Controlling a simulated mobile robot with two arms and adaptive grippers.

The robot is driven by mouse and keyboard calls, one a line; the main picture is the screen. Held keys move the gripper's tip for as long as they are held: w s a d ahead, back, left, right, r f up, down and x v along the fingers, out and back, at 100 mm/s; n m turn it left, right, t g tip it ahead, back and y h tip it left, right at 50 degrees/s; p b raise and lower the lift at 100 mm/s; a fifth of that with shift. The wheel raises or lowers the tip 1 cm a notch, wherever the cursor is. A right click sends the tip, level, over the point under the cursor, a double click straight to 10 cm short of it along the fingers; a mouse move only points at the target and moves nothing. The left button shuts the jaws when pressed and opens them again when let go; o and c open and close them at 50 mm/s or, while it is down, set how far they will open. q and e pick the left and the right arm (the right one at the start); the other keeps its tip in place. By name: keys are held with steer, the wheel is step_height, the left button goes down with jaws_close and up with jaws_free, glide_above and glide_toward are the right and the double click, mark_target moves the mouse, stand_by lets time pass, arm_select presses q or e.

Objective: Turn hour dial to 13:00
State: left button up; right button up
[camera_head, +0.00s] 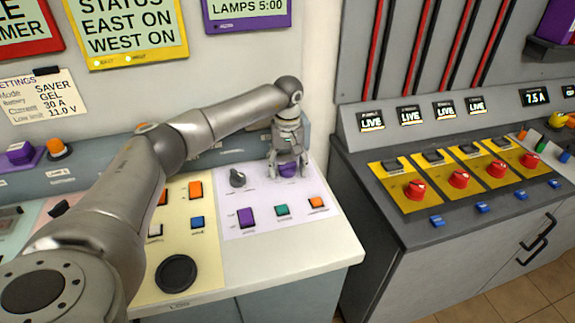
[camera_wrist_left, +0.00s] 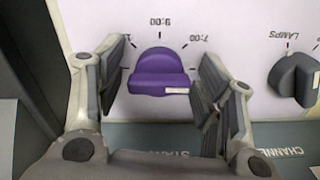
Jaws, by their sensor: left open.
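The hour dial is a purple knob (camera_wrist_left: 160,70) on a pale lilac panel, with printed times around it; 9:00 and 7:00 read upside down in the left wrist view. A small white mark shows on the lower right of its raised grip. In the head view the dial (camera_head: 288,171) is partly hidden by my left gripper (camera_head: 287,174), which comes down over it. In the wrist view my left gripper (camera_wrist_left: 163,82) is open, with one finger on each side of the dial and a gap to both. My right gripper is not in view.
A dark lamps knob (camera_wrist_left: 296,77) sits beside the dial; it also shows in the head view (camera_head: 238,177). A separate console with red knobs (camera_head: 415,189) stands at right.

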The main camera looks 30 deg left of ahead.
arm_select(q)
steer(key=c, duration=0.6)
steer(key=shift+c, duration=1.3)
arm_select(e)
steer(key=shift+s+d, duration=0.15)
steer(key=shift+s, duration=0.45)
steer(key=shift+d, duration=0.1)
